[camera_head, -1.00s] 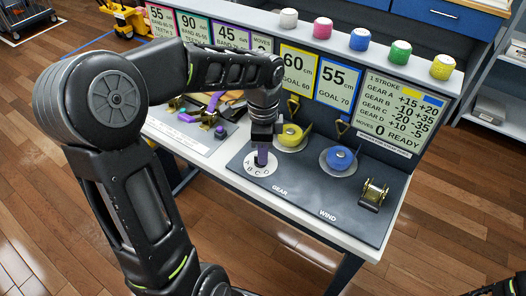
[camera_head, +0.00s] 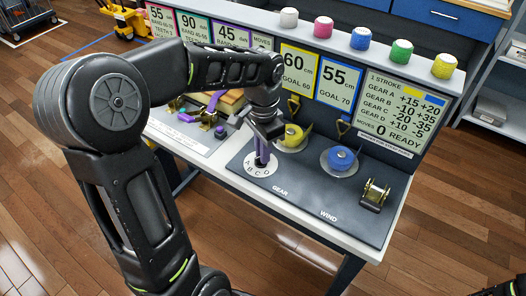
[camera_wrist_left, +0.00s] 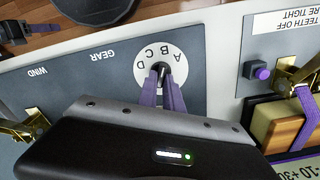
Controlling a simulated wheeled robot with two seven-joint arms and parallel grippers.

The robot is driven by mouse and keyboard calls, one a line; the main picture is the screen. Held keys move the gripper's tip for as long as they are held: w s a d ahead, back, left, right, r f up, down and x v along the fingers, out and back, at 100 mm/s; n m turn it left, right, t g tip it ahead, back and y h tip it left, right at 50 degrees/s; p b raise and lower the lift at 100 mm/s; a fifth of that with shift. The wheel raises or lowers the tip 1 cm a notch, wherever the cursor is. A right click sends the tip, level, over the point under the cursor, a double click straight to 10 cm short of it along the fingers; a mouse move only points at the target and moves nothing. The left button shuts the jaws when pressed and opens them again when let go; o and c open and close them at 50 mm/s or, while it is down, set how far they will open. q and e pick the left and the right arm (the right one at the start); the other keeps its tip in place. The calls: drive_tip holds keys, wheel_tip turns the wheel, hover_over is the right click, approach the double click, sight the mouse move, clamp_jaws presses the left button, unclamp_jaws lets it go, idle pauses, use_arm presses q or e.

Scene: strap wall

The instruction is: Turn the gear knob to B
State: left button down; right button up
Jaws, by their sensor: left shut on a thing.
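The gear knob (camera_wrist_left: 158,69) is a small dark knob on a white dial (camera_wrist_left: 174,80) lettered A, B, C, D. The dial also shows in the head view (camera_head: 251,167), on the dark panel above the word GEAR. My left gripper (camera_head: 262,160) points down over the dial. Its two purple fingers (camera_wrist_left: 161,88) are shut on the knob, one on each side, in the left wrist view. The fingers hide part of the knob, and I cannot tell which letter it points to.
A blue knob (camera_head: 340,158) by WIND, a yellow spool (camera_head: 292,136) and a brass ratchet (camera_head: 374,194) share the panel. A score board (camera_head: 395,112) and price-like cards stand behind. Straps and a purple button (camera_wrist_left: 262,73) lie beside the panel.

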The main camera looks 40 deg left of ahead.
use_arm(q)
drive_tip(key=shift+n, duration=0.4)
drive_tip(key=c, duration=1.5)
unclamp_jaws()
wheel_tip(320, 180, up, 8)
drive_tip(key=shift+f, duration=0.1)
drive_tip(key=shift+c, duration=0.4)
